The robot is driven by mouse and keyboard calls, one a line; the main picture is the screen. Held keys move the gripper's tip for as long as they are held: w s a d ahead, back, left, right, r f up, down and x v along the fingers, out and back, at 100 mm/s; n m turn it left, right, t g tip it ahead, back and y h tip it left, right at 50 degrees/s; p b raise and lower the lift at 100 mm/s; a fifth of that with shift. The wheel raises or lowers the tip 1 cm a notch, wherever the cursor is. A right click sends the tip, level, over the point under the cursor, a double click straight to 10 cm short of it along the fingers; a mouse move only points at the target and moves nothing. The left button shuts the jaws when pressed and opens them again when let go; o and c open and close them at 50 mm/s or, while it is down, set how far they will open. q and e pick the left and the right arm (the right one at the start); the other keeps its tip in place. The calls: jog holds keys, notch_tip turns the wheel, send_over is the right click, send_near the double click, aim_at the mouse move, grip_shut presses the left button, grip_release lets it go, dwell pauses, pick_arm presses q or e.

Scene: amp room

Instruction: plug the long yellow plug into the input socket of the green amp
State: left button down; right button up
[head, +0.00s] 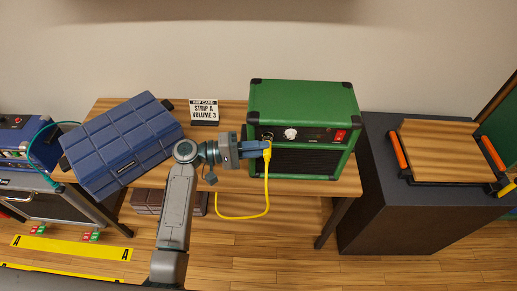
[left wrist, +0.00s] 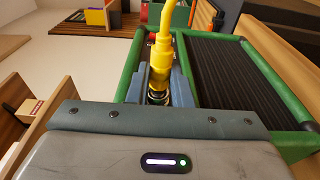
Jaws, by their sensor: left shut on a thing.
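The green amp (head: 303,97) stands on the wooden table, with its dark control panel and grille facing me. A white knob (head: 290,133) and a red switch (head: 340,135) show on the panel. My left gripper (head: 264,150) is in front of the amp's left front, shut on the long yellow plug (head: 267,155). In the left wrist view the plug (left wrist: 161,57) sits between the fingers, with its cable running off the top. The input socket (head: 267,136) seems to be the round fitting at the panel's left. I cannot tell whether plug and socket touch. My right gripper is not in view.
A blue quilted case (head: 122,143) lies on the table's left side, with a sign card (head: 204,110) behind. The yellow cable (head: 245,216) hangs in a loop below the table edge. A dark cabinet (head: 370,200) stands at the right, and a blue amp (head: 15,142) at far left.

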pick_arm(q)
jog(key=shift+w, duration=0.1)
jog(key=c, duration=1.2)
grip_release()
jog(key=s+a+b, duration=0.1)
jog(key=a+b, duration=0.3)
jog(key=a, duration=0.6)
jog(key=shift+s+a, duration=0.35)
